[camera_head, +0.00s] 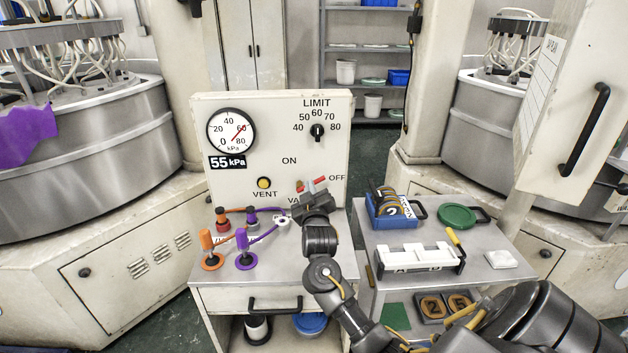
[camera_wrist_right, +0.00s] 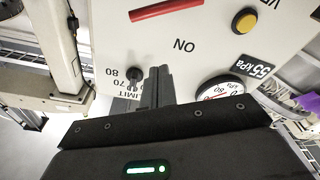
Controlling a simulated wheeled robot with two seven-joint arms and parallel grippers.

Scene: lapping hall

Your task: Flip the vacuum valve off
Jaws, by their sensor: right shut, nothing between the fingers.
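The vacuum valve's red lever (camera_head: 316,184) is on the front of the cream panel (camera_head: 275,108), low on the right. It lies nearly level, with its right end close to the OFF label and the ON label above to its left. The lever also shows in the right wrist view (camera_wrist_right: 165,11), at the top edge, apart from the fingers. My right gripper (camera_head: 301,188) is in front of the panel and partly covers the lever and the valve label in the head view. Its fingers (camera_wrist_right: 157,85) are shut and empty. My left gripper is not in view.
A gauge (camera_head: 231,130) reading 55 kPa, a yellow vent button (camera_head: 264,183) and a limit knob (camera_head: 317,131) share the panel. Orange and purple suction cups stand on the cart below. A side table on the right holds a blue rack (camera_head: 388,222) and a green disc (camera_head: 456,216).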

